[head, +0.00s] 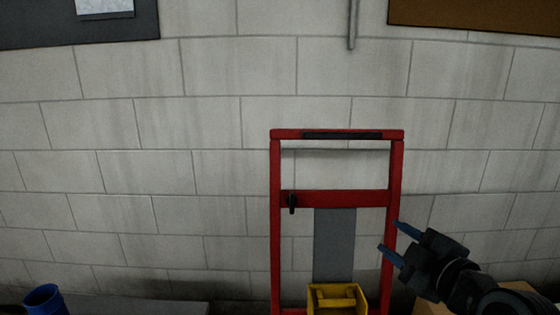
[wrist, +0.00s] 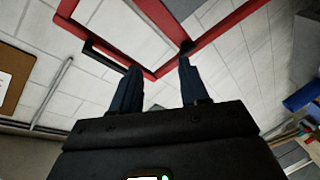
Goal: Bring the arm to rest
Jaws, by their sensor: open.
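My gripper (head: 388,236) is at the lower right in the head view, with its two blue fingers apart and nothing between them. It is raised in front of the right post of a red frame (head: 398,170), pointing up and left. In the wrist view my gripper (wrist: 160,82) shows both dark blue fingers spread, with the red frame (wrist: 235,25) and the block wall beyond them. I cannot tell how far the fingertips are from the frame.
A yellow piece (head: 320,300) sits low in the red frame, by a grey panel (head: 334,245). A blue container (head: 44,299) is at the lower left. A brown board (head: 475,15) and a dark board (head: 40,25) hang on the pale block wall (head: 210,120).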

